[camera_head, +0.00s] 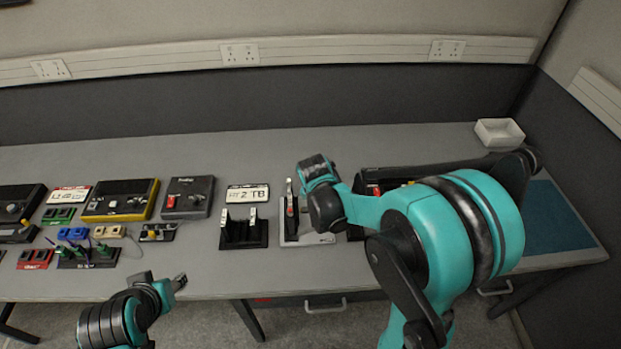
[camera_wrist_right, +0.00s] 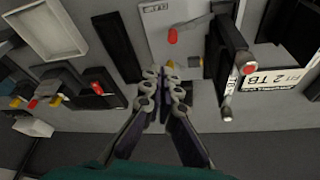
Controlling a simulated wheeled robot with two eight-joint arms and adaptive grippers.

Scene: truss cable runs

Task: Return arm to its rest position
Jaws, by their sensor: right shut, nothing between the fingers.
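My right gripper (camera_wrist_right: 165,82) shows in the right wrist view with its two fingers together and nothing between them. It is over the bench, amid the devices. In the head view my right arm (camera_head: 465,235) reaches in from the lower right and extends over the right part of the bench. I cannot make out its fingertips there. My left gripper (camera_head: 180,283) is at the bench's front edge in the head view, small and seen side-on, at the end of my bent left arm (camera_head: 115,320). I cannot tell whether its fingers are apart.
The grey bench (camera_head: 230,280) holds a yellow-edged box (camera_head: 120,200), a grey box (camera_head: 187,197), a black two-post holder (camera_head: 243,233) and a "2 TB" label (camera_head: 247,194). A white tray (camera_head: 499,132) stands at the back right. A blue mat (camera_head: 555,220) lies at the right end.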

